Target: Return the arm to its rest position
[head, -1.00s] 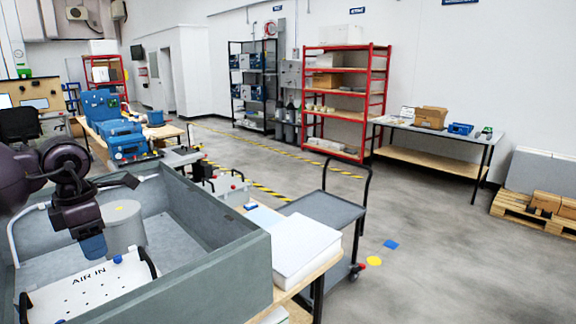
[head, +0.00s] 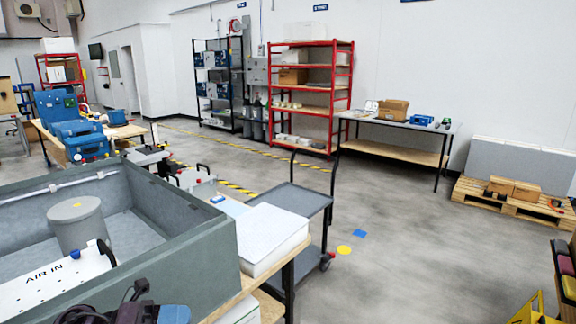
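My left gripper (head: 172,314) shows only in part at the bottom edge of the head view, dark with a blue tip. It is in front of the near wall of the grey open box (head: 190,268), outside it. Most of my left arm is cut off by the frame, and I cannot tell whether the fingers are open or shut. My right gripper is not in view. Inside the box are a grey cylinder (head: 76,222) with a yellow mark on top and a white panel (head: 52,285) lettered "AIR IN" with a black handle.
A white block (head: 266,236) lies on the wooden table right of the box. A grey cart (head: 291,198) stands behind it. Blue equipment (head: 82,140) is on a bench at back left. Open floor (head: 400,240) lies to the right, with a yellow object (head: 532,312) at bottom right.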

